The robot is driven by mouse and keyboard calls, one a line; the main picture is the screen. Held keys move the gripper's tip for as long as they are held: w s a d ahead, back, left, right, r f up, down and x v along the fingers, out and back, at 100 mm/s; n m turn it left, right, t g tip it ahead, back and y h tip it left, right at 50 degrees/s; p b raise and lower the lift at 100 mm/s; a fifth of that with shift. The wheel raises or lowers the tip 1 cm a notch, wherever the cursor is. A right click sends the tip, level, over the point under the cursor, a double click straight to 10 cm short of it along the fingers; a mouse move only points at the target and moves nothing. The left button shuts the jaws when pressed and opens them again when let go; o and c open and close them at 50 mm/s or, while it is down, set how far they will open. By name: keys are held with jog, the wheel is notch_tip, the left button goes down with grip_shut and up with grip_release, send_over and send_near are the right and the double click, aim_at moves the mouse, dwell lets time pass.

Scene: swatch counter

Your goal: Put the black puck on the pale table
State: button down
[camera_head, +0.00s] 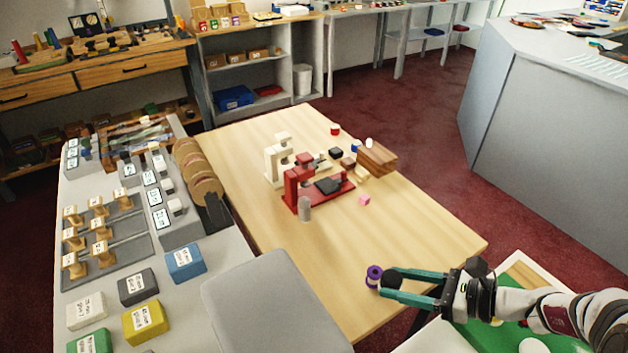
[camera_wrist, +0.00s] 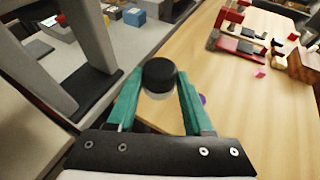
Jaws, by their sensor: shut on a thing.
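My gripper (camera_head: 386,283) is shut on the black puck (camera_head: 392,278), with a teal finger on either side of it. In the wrist view the puck (camera_wrist: 159,70) sits between the fingertips (camera_wrist: 160,82), its dark round top showing and a pale part below it. The pale table (camera_head: 425,222) is the light wood one; it also fills the right of the wrist view (camera_wrist: 265,120). The puck appears over the table's near right part, beside a purple spool (camera_head: 374,272). I cannot tell whether the puck touches the wood.
A red stand (camera_head: 305,190), a white stand (camera_head: 277,158), a grey cylinder (camera_head: 305,209), a pink cube (camera_head: 364,200) and a wooden block (camera_head: 376,158) stand farther back. A grey stool seat (camera_head: 275,305) is at left. The table's middle right is clear.

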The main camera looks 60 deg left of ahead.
notch_tip(320, 180, down, 4)
send_over(336, 306)
notch_tip(336, 306, down, 7)
jog(key=shift+d+f, duration=0.1)
notch_tip(336, 306, down, 3)
jog(key=shift+f, duration=0.5)
jog(key=shift+f, duration=0.15)
jog(key=shift+c, duration=1.5)
grip_release()
